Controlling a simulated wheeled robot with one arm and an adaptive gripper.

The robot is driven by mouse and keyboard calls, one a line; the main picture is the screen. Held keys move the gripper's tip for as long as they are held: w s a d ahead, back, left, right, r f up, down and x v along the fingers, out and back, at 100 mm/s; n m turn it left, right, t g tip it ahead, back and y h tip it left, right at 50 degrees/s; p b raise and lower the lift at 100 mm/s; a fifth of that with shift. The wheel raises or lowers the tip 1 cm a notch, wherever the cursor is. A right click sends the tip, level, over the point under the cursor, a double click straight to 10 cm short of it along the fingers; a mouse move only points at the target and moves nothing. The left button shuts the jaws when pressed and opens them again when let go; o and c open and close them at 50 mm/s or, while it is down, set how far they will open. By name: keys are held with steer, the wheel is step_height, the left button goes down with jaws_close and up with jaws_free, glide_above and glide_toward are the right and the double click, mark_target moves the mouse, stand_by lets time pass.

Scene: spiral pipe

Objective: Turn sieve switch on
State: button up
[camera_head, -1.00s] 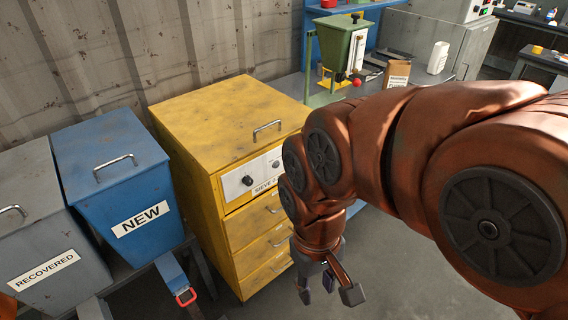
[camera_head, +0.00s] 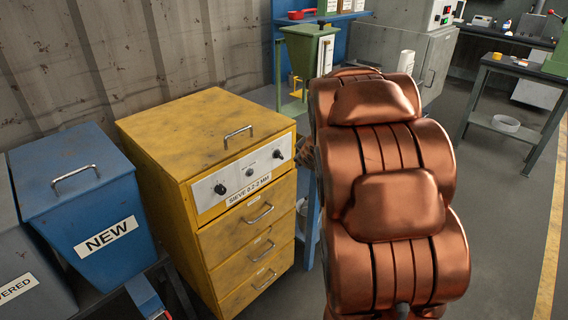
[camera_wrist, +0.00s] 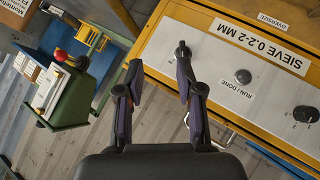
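The yellow sieve cabinet (camera_head: 190,140) has a white control panel (camera_head: 235,187) labelled "SIEVE 0.2-2 MM". The panel carries a black knob at its left (camera_head: 220,189), a round grey button in the middle (camera_head: 250,172) and a black knob at its right (camera_head: 277,154). In the wrist view the panel appears turned over, with the grey button (camera_wrist: 243,76) beside "RUN / DONE" and the left knob (camera_wrist: 303,114) at far right. My gripper (camera_wrist: 158,65) is open and empty; its right finger overlaps the panel's near end, partly covering the right knob's area. Contact cannot be told. The head view mostly hides the gripper behind my arm.
A blue "NEW" bin (camera_head: 85,190) stands left of the cabinet. A green hopper (camera_head: 310,50) stands on the bench behind; it also shows in the wrist view (camera_wrist: 75,95). A grey cabinet (camera_head: 400,45) is at the back.

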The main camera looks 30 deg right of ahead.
mark_target(281, 156)
steer(key=shift+w+a+f+n+t+y+b, duration=0.1)
steer(key=shift+w+f+n+t+y+b, duration=0.65)
steer(key=shift+w+f+t+y, duration=0.8)
steer(key=shift+w+f+n+t+y+b, duration=0.4)
steer(key=shift+w+f+n+t+y, duration=0.6)
steer(key=shift+w, duration=0.9)
steer(key=shift+w+a+f+n+t+y+b, duration=0.1)
steer(key=shift+w+f+n+t+y+b, duration=0.45)
steer(key=shift+w+f+n+t+y, duration=0.9)
steer(key=shift+w+r+m, duration=0.3)
steer(key=shift+r+m, duration=0.1)
steer(key=shift+m, duration=0.1)
jaws_close()
